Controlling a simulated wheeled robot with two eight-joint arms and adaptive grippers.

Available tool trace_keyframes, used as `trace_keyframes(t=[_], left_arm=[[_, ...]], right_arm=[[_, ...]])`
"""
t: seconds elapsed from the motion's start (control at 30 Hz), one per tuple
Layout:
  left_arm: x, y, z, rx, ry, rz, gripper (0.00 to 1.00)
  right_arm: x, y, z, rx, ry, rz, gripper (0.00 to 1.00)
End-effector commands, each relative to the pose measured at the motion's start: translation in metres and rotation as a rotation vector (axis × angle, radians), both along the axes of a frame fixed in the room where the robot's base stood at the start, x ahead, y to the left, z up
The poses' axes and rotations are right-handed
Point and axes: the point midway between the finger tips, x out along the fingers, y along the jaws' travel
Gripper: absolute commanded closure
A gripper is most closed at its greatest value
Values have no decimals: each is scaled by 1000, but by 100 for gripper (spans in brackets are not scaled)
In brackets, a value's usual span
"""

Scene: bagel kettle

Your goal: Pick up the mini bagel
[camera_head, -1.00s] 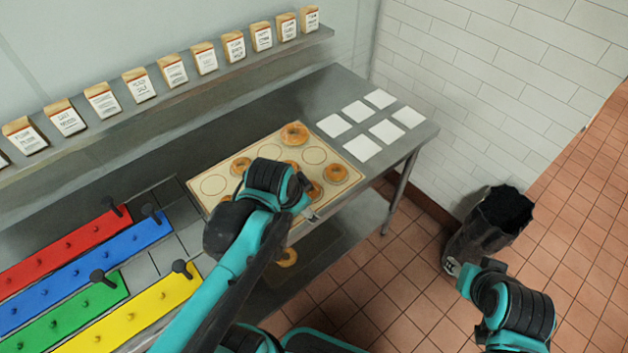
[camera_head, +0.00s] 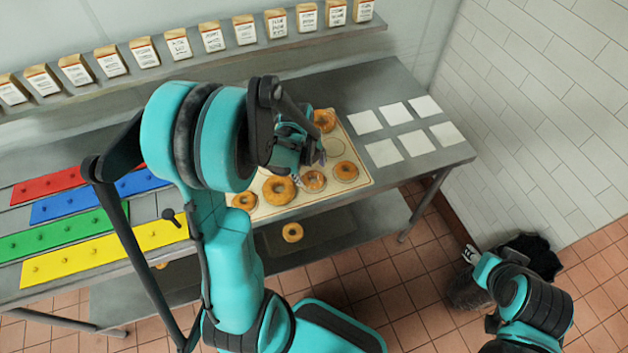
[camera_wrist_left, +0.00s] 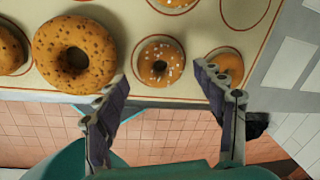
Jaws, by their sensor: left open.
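The mini bagel (camera_head: 313,181) is a small ring with white specks, lying on the marked mat (camera_head: 350,194) on the metal table. It also shows in the left wrist view (camera_wrist_left: 160,62), smaller than the speckled large bagel (camera_wrist_left: 75,58) beside it. My left gripper (camera_head: 310,169) is over the mat, close to the mini bagel. In the left wrist view its fingers (camera_wrist_left: 163,78) are apart and empty, with the mini bagel between and just beyond the tips.
Another bagel (camera_wrist_left: 225,62) is partly hidden by the right-hand finger. A bagel (camera_head: 324,120) lies at the mat's back. White cards (camera_head: 416,143) lie at right. Coloured strips (camera_head: 100,245) lie at left. A shelf with bags (camera_head: 211,38) runs behind. A black bin (camera_head: 530,250) stands at right.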

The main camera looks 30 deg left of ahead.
Motion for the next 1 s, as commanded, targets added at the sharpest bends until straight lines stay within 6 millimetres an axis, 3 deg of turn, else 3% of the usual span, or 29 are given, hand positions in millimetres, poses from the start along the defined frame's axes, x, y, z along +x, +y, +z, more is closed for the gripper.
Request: trace_keyframes(t=[0.1,0.23,0.53,0.67,1.0], left_arm=[[1,-3,-22,0,0,0,31],[4,-4,-37,0,-1,1,31],[4,-4,-41,0,-1,1,31],[4,-4,-41,0,-1,1,65],[4,-4,-40,0,-1,1,68]], right_arm=[[0,0,-10,0,0,0,60],[0,0,-15,0,0,0,60],[0,0,-14,0,0,0,60],[0,0,-14,0,0,0,60],[0,0,-14,0,0,0,60]])
